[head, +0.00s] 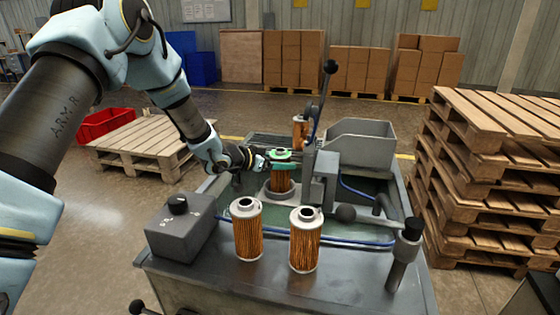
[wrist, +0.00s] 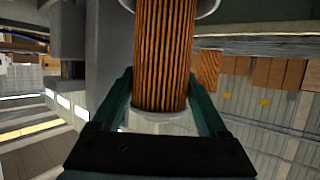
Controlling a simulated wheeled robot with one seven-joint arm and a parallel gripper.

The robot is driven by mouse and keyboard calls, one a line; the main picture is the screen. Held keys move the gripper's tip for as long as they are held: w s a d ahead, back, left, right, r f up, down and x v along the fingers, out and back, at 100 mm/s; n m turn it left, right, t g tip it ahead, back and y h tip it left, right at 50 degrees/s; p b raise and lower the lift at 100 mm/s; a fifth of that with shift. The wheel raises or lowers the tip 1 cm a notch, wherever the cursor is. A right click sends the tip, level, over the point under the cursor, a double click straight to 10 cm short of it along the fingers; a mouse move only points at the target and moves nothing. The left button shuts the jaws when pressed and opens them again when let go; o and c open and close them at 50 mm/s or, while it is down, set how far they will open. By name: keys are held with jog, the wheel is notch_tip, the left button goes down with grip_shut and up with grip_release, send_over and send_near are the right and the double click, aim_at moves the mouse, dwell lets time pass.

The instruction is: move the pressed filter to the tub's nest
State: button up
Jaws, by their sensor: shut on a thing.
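My gripper (head: 281,156), with green fingers, is shut on the upper end of an upright filter (head: 283,180) with orange pleats. In the wrist view, the fingers (wrist: 165,105) sit on either side of the filter (wrist: 163,55) at its near end cap. Its lower end is at a round grey seat (head: 268,192) in the tub (head: 225,190); I cannot tell whether it rests there or hangs just above. The press, with its upright lever (head: 325,95), stands right beside the held filter.
Two filters stand on the front ledge, one left (head: 248,232) and one right (head: 305,243). Another filter (head: 300,130) stands behind the press. A grey control box (head: 180,225) is at front left, a grey bin (head: 355,145) at back right. Stacked pallets (head: 490,180) stand right.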

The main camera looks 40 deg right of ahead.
jog(key=shift+f, duration=0.25)
jog(key=o, duration=1.4)
jog(key=shift+c, duration=0.2)
jog(key=shift+r, duration=0.2)
jog(key=shift+a+r, duration=0.2)
jog(key=shift+a, duration=0.1)
jog(key=b+v, duration=0.2)
jog(key=v, duration=0.9)
jog(key=shift+a, duration=0.25)
